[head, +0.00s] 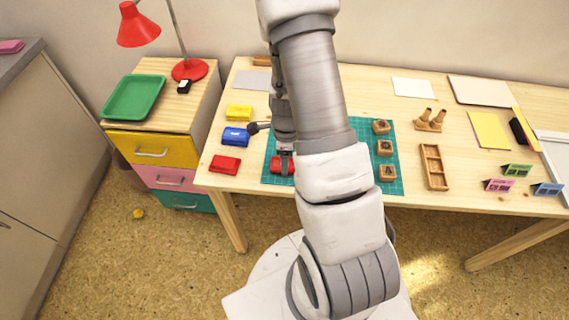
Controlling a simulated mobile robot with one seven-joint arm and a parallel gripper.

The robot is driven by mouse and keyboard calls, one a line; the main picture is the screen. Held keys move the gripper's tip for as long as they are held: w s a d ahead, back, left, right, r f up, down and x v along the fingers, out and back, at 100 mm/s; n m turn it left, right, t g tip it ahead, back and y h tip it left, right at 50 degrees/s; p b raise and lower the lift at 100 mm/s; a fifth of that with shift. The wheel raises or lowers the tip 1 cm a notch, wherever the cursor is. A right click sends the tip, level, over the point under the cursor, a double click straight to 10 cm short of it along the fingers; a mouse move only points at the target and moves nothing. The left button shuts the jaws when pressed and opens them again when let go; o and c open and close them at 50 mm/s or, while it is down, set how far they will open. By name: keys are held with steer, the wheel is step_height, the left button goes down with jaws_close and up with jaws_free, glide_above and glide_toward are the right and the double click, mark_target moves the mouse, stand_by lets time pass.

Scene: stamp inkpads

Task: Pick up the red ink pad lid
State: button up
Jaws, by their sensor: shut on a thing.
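My gripper (284,161) points down over the left part of the green cutting mat (268,177), near the table's front edge. It is shut on a red piece, the red ink pad lid (276,166), partly hidden by the fingers and my arm. I cannot tell whether the lid touches the mat. Another red ink pad piece (225,164) lies on the bare wood to the left, apart from my gripper.
Blue (236,137) and yellow (239,112) ink pads lie behind the left red piece. Wooden stamps (385,148) stand on the mat's right side. A wooden tray (434,167) lies further right. A drawer cabinet (150,148) stands left of the table (455,200).

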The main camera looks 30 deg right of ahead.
steer(key=shift+c, duration=0.9)
